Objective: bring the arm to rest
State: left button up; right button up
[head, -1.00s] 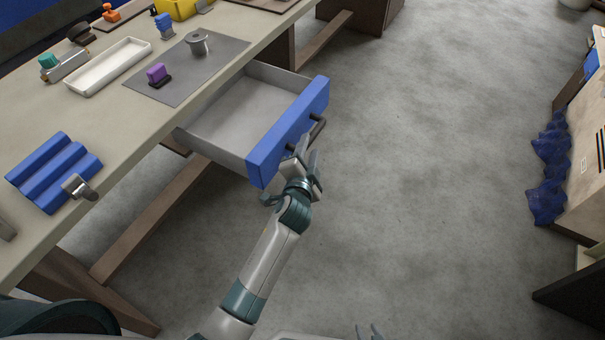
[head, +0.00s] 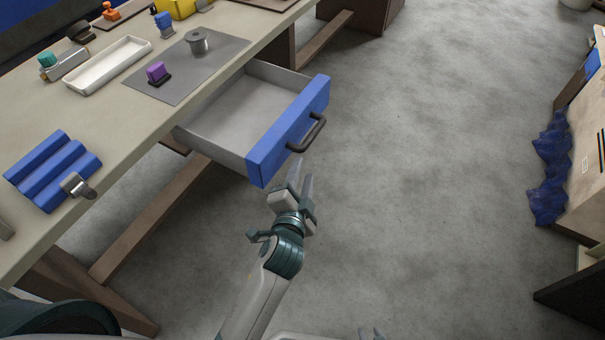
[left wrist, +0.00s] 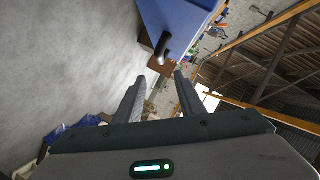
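My left gripper (head: 301,178) is in front of the pulled-out drawer (head: 290,133), near the lower end of its blue front. Its fingers are apart with nothing between them, as the left wrist view (left wrist: 155,92) also shows. The dark drawer handle (head: 307,134) is clear of the fingers; in the left wrist view the handle (left wrist: 162,46) and blue front (left wrist: 180,20) lie beyond the fingertips.
The workbench (head: 110,145) on the left holds a blue ridged block (head: 50,172), a white tray (head: 108,66), a grey mat (head: 185,85) with a purple-handled piece (head: 158,73) and a metal spool (head: 197,41). Bare floor (head: 430,170) lies right of the drawer.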

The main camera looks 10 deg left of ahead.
dwell(0.3)
pick_arm(q)
jog(key=s+a+f+n+g+h, duration=0.1)
jog(key=s+f+n+g, duration=0.3)
jog(key=f, duration=1)
jog(key=s+f+m+g+h, duration=0.1)
jog(key=s+f, duration=0.4)
jog(key=f, duration=0.8)
jog(key=s+a+f+n+g, duration=0.2)
jog(key=s+a+f+n, duration=0.1)
jog(key=s+f, duration=0.5)
jog(key=s+a+f+n+g, duration=0.1)
jog(key=s+a+f+n, duration=0.2)
jog(key=s+f, duration=0.6)
jog(key=shift+s+a+f+g+y, duration=0.2)
jog(key=shift+a+f+g+y, duration=0.15)
jog(key=shift+a, duration=0.65)
